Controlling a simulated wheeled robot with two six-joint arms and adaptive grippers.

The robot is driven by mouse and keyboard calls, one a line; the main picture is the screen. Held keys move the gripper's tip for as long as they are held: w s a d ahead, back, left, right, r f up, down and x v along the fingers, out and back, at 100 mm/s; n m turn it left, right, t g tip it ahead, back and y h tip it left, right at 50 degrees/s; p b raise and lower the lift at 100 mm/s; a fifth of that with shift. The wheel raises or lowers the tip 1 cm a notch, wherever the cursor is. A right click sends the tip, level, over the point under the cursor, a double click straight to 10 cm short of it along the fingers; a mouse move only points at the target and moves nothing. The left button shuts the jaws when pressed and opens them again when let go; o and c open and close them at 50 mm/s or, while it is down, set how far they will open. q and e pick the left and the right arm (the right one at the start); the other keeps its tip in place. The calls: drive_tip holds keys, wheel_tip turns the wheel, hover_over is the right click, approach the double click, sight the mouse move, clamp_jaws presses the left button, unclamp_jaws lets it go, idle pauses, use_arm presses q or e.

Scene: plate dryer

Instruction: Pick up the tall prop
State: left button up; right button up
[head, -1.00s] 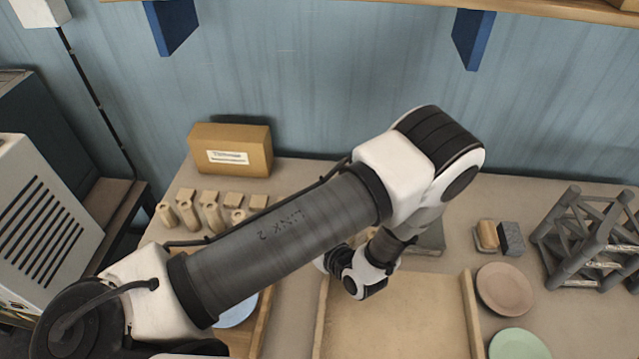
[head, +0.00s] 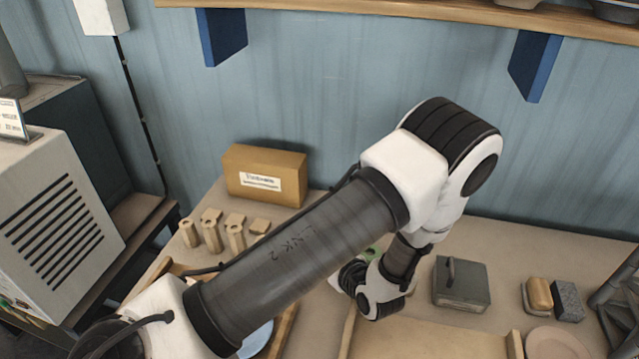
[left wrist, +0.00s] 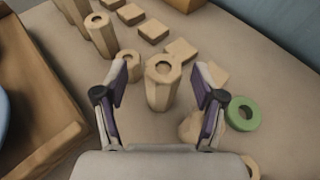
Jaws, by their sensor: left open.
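Several wooden props stand in a row on the table. In the left wrist view a tall faceted prop with a hole in its top (left wrist: 161,88) stands upright between and just beyond my left gripper's fingertips (left wrist: 164,82). The left gripper is open and empty, with a gap on each side of that prop. Behind it stand a shorter-looking holed prop (left wrist: 126,64) and another tall prop (left wrist: 101,35). In the head view some props (head: 211,230) show left of my arm. My left gripper and the prop near it are hidden there behind the arm. My right gripper is not in view.
Flat wooden blocks (left wrist: 181,50) lie behind the props. A green ring (left wrist: 242,113) and a round wooden piece (left wrist: 190,128) lie close to the right finger. A cardboard box (head: 264,176) stands at the back. A grey handled block (head: 461,285) sits to the right of my wrist.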

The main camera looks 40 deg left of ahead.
use_arm(q)
drive_tip(key=x, duration=0.2)
drive_tip(key=shift+w+a+f, duration=0.1)
drive_tip(key=shift+w+f, duration=0.1)
drive_tip(key=shift+w, duration=0.1)
drive_tip(key=shift+s+r, duration=0.1)
drive_tip(key=shift+r, duration=0.05)
drive_tip(key=c, duration=0.4)
clamp_jaws()
drive_tip(key=shift+r, duration=0.1)
